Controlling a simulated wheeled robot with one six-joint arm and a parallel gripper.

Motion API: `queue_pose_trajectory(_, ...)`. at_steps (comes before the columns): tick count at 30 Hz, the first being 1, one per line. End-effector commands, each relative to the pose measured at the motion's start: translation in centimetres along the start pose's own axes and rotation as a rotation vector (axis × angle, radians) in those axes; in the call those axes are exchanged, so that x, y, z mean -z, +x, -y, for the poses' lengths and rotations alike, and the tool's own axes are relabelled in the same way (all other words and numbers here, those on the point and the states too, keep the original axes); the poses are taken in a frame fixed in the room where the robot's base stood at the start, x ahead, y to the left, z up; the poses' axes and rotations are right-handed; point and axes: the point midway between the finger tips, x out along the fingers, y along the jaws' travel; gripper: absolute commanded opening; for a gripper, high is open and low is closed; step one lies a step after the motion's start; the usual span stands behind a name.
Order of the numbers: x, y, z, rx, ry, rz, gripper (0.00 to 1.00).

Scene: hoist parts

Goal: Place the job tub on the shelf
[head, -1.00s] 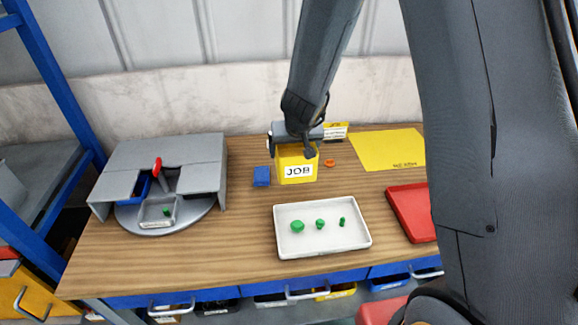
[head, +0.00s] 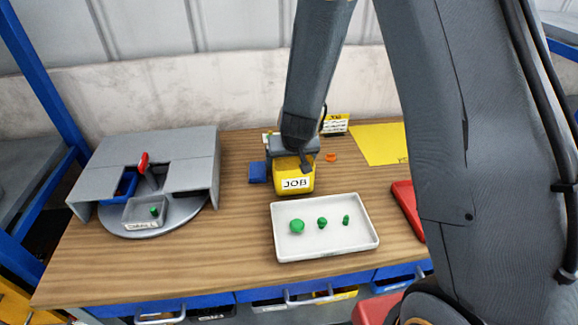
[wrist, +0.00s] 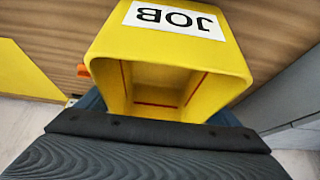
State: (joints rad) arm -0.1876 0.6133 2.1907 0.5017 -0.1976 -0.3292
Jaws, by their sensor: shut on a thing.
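The yellow job tub (head: 295,183), with a white JOB label, is behind the white tray and leans slightly. My gripper (head: 293,149) is shut on its back rim. In the wrist view the tub (wrist: 103,57) is in the jaws (wrist: 158,128), and the part of its inside that shows looks empty. I cannot tell whether its base is clear of the table. Grey shelf boards (head: 30,172) in a blue frame stand at the left edge.
The white tray (head: 280,250) holds green parts. A grey turntable with a partial cover (head: 195,150) stands left. A blue block (head: 258,172) and an orange ring (head: 331,157) lie beside the tub. A red tray (head: 405,205) is at right, partly behind my arm. Bare wood lies front left.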

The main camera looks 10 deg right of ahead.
Motion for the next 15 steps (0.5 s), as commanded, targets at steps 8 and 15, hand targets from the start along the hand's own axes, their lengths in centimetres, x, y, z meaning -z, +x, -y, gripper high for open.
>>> queue_pose_trajectory(8,-0.42,0.9,0.1,0.002,0.0,-0.003,0.53)
queue_pose_trajectory(15,-0.61,1.24,0.1,0.002,-0.001,-0.003,0.53)
